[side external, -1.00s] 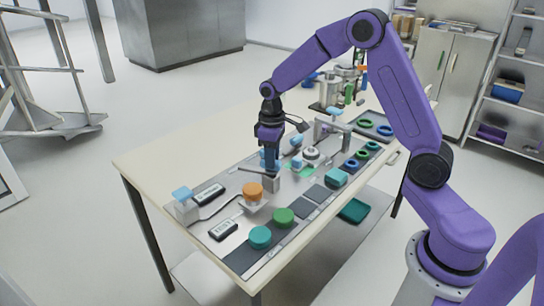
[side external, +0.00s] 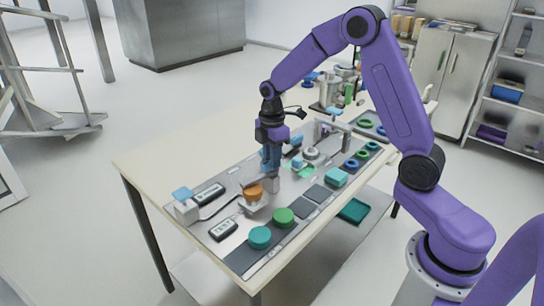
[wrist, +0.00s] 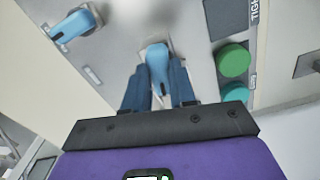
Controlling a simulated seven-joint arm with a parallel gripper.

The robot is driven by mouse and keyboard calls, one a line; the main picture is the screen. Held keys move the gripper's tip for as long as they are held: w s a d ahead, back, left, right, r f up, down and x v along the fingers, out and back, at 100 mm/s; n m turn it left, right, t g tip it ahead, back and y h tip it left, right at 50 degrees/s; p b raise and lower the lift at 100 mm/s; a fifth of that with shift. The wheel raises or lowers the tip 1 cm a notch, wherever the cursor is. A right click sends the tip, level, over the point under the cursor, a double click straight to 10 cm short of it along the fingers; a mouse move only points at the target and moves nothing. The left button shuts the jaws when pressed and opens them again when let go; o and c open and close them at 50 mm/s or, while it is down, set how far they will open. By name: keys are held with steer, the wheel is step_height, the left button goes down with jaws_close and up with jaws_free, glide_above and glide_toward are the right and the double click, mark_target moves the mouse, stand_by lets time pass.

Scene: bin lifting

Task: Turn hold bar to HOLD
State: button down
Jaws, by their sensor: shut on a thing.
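My gripper (side external: 268,166) is low over the board, behind the orange puck (side external: 253,193). In the wrist view its blue fingers (wrist: 159,92) stand on either side of a blue handle (wrist: 157,62), shut on it. I take this handle to be that of the hold bar. In the side view a grey bar (side external: 249,182) reaches from below the fingers to above the puck; whether it touches the puck is unclear. The puck sits on a light stand (side external: 254,206). The fingers hide the handle in the side view, and no HOLD lettering is readable.
A second blue lever (side external: 182,193) stands on a white block at the board's left end. Green (side external: 284,217) and teal (side external: 260,237) pucks lie at the front. A grey arch frame (side external: 334,130) stands right of my gripper. The table's left part is bare.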

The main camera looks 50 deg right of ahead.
steer(key=shift+n, duration=1.1)
steer(key=c, duration=0.9)
jaws_free()
steer(key=shift+r, duration=0.1)
step_height(320, 180, up, 17)
steer(key=shift+r, duration=0.15)
